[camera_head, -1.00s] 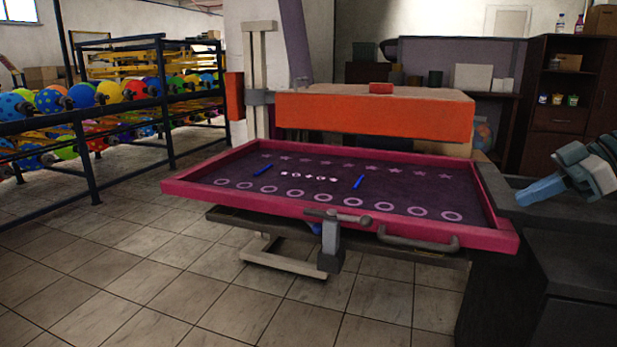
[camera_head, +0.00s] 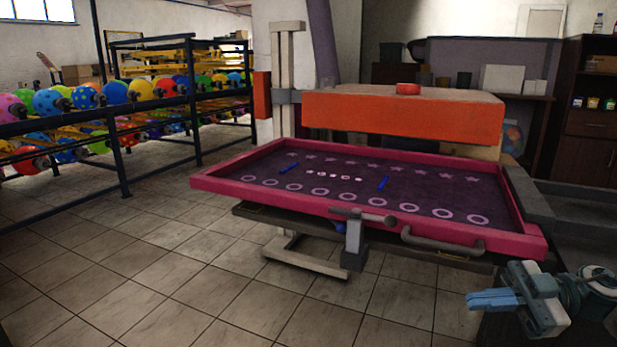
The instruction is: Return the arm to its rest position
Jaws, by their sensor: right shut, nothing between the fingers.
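My right gripper (camera_head: 484,300) is at the lower right of the head view, pointing left. Its blue fingers are together with nothing between them. It is in front of the right end of the pink-framed printing table (camera_head: 330,211), apart from it. My left gripper is not in view.
An orange press head (camera_head: 400,122) hangs over the back of the printing table. A dark blue rack (camera_head: 121,165) with several colourful balloons stands at the left. A dark counter (camera_head: 580,205) is at the right. The tiled floor (camera_head: 200,290) at the lower left is clear.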

